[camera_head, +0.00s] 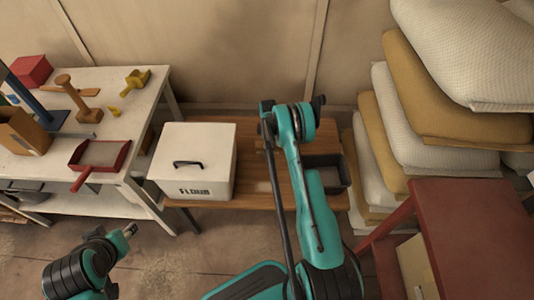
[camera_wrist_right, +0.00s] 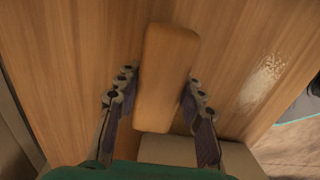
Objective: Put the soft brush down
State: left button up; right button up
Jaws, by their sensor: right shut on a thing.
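The soft brush shows in the right wrist view as a long wooden block (camera_wrist_right: 166,75), lying between the two fingers of my right gripper (camera_wrist_right: 160,92). The gripper is shut on it, just over a wooden bench top. In the head view my right arm reaches over the wooden bench (camera_head: 256,190), and it mostly hides the gripper and brush. A pale block (camera_wrist_right: 195,150) shows below the brush in the wrist view; I cannot tell what it is. My left gripper (camera_head: 128,231) is at the lower left, over the floor; its fingers are too small to read.
A white flour box (camera_head: 193,160) stands on the bench's left, and a dark tray (camera_head: 327,172) on its right. A white table (camera_head: 105,150) with a red dustpan (camera_head: 99,155) is at left. Stacked sacks (camera_head: 400,140) and a red table (camera_head: 475,230) are at right.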

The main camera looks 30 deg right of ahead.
notch_tip(320, 180, down, 4)
jog(key=shift+r+b, duration=0.2)
jog(key=shift+b, duration=0.45)
jog(key=shift+r, duration=0.1)
jog(key=o, duration=1.2)
